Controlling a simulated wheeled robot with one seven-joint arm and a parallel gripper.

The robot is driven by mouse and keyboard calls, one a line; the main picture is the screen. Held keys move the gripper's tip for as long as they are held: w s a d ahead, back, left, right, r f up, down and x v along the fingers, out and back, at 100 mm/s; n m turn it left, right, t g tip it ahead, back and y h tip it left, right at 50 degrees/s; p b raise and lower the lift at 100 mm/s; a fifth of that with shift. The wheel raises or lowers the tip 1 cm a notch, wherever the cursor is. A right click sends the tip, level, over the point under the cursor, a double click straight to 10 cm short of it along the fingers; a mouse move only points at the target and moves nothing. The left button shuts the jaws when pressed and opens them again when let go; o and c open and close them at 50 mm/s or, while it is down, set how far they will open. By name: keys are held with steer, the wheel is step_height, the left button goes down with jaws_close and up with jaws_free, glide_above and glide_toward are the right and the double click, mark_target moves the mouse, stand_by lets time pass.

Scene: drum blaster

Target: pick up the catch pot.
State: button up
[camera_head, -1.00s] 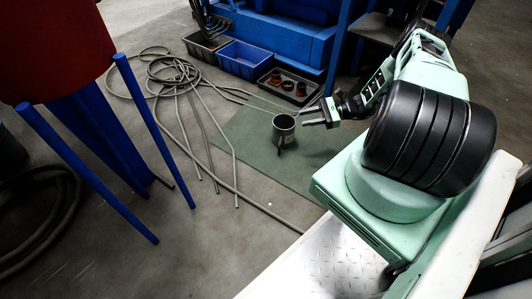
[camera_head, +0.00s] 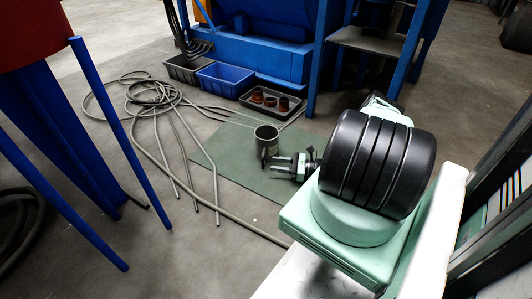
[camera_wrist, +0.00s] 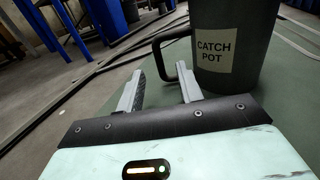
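The catch pot (camera_head: 266,135) is a dark grey cylinder standing upright on the green mat (camera_head: 225,158). In the wrist view the pot (camera_wrist: 262,55) fills the upper right, with a white "CATCH POT" label and a dark handle (camera_wrist: 158,60) on its left. My gripper (camera_wrist: 161,80) is open, low beside the pot, its two grey fingers pointing towards the handle. The handle shows between the fingertips; I cannot tell whether it is between them or just beyond. In the head view my gripper (camera_head: 277,165) is at the pot's near right side.
Grey and blue bins (camera_head: 220,78) and a black tray (camera_head: 272,101) with small brown parts stand behind the mat. Hoses (camera_head: 150,98) lie coiled on the floor to the left. Blue legs (camera_head: 95,150) of a red drum stand at the left. The mat around the pot is clear.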

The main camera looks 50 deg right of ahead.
mark_target(266, 149)
steer(key=x, duration=0.3)
steer(key=shift+b, duration=0.4)
steer(key=b+x, duration=0.3)
steer(key=x, duration=0.1)
steer(key=shift+w+a+f, duration=0.15)
steer(key=shift+w+a+b, duration=0.15)
steer(key=shift+w+b, duration=0.15)
steer(key=shift+r, duration=0.2)
jaws_close()
